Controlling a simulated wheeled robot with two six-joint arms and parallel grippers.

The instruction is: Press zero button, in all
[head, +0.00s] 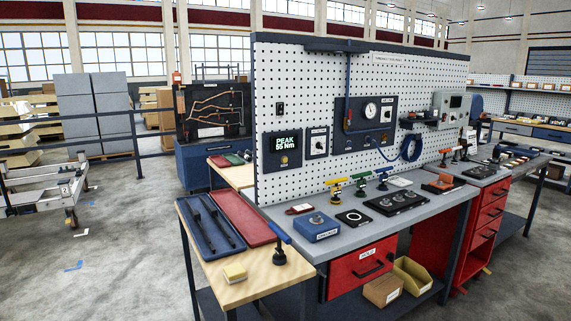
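A dark display panel (282,149) hangs at the left end of the white pegboard, above the workbench. Its screen (286,142) reads "PEAK" and what looks like "65 Nm" in light green. A small round yellowish button (284,160) sits below the screen; I cannot read any label on it. To the panel's right is a smaller dark panel with a round white knob or switch (316,143). Neither of my grippers is in view.
A grey workbench (268,213) below the pegboard holds a blue box (317,229), a black ring plate (353,217) and several coloured-handled tools. A wooden side table (230,292) with trays stands in front at left. Open floor (110,260) lies left.

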